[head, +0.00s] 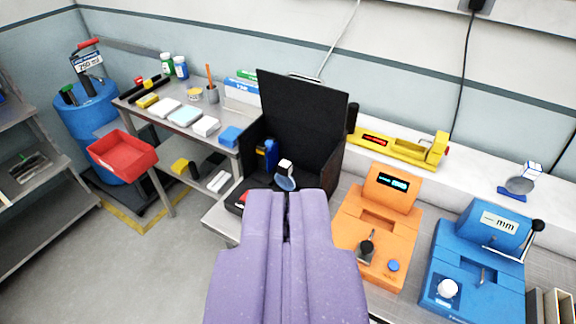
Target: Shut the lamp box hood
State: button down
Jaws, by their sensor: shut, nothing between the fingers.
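The lamp box (323,175) is a black open-topped case on the bench, in the middle of the head view. Its hood (303,115) stands raised at the back as a tall black panel. Inside the box are a blue item and a small glass-like piece with a white top. My gripper (287,196), with purple fingers, reaches up from the bottom of the picture in front of the box. Its fingers are together and hold nothing. The fingers hide part of the box's front. I cannot tell whether they touch it.
An orange device (380,225) and a blue device (480,260) stand right of the box. A yellow instrument (395,146) lies behind them. A side table (150,117) with small packs and bottles is at left, beside a red bin (122,155). The floor at lower left is clear.

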aim_at(320, 108)
jog(key=i+j, duration=0.15)
jog(key=i, duration=0.3)
jog(key=i+j+z, duration=0.1)
jog(key=i, duration=0.35)
jog(key=i+j+z, duration=0.1)
jog(key=i+j, duration=0.2)
jog(key=i, duration=0.15)
jog(key=i+j, duration=0.2)
jog(key=i, duration=0.25)
